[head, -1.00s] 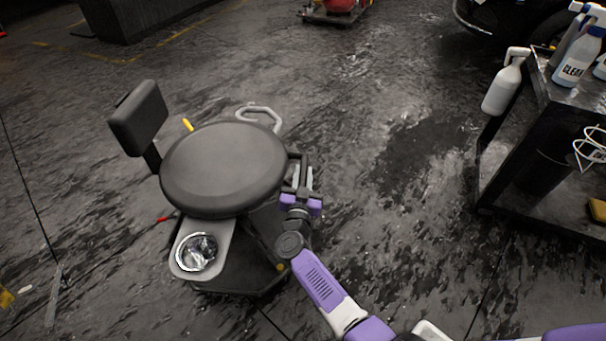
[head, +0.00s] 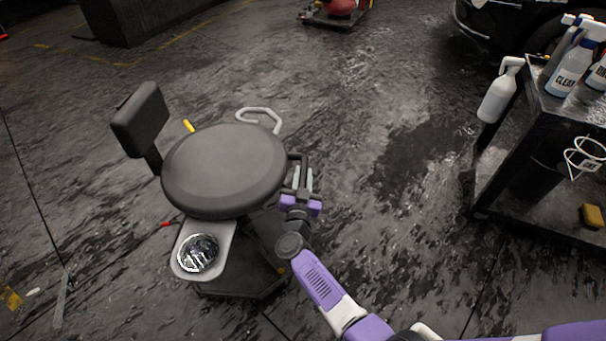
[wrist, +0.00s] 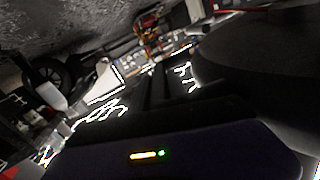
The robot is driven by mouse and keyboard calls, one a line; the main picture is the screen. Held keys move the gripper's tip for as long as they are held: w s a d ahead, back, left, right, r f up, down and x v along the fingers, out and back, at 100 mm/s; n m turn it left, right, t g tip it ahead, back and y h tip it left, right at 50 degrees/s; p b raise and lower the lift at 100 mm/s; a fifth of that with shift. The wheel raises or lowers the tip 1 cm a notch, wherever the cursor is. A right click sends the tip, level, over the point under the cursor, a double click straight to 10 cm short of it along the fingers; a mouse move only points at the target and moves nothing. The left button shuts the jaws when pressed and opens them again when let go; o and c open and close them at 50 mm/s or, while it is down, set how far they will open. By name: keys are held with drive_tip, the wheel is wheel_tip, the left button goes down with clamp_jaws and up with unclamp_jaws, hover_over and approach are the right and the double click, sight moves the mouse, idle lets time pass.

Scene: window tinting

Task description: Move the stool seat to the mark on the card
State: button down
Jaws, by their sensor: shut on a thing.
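The stool seat (head: 224,168) is a round dark pad with a small backrest (head: 140,119) on its left side. My gripper (head: 303,178) is at the right edge of the seat, shut on a dark handle or bracket there. In the wrist view, the seat (wrist: 265,55) fills the upper right as a dark curved shape close to the fingers. What exactly lies between the fingers is hard to make out. The card and its mark are not visible in any view.
A grey tray with a round metal dish (head: 198,253) sticks out below the seat. A light bent handle (head: 262,119) rises behind it. A black cart (head: 570,110) with spray bottles stands at right. A car is at top right. Floor between is open.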

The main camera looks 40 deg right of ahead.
wheel_tip(320, 180, up, 2)
drive_tip(key=shift+r+p, duration=0.1)
drive_tip(key=shift+p, duration=0.35)
drive_tip(key=c, duration=1.3)
unclamp_jaws()
drive_tip(key=shift+f, duration=0.2)
drive_tip(key=shift+o, duration=0.2)
drive_tip(key=p+v, duration=0.3)
drive_tip(key=v, duration=0.4)
drive_tip(key=shift+p, duration=0.4)
drive_tip(key=shift+s+a, duration=0.25)
drive_tip(key=shift+a, duration=0.05)
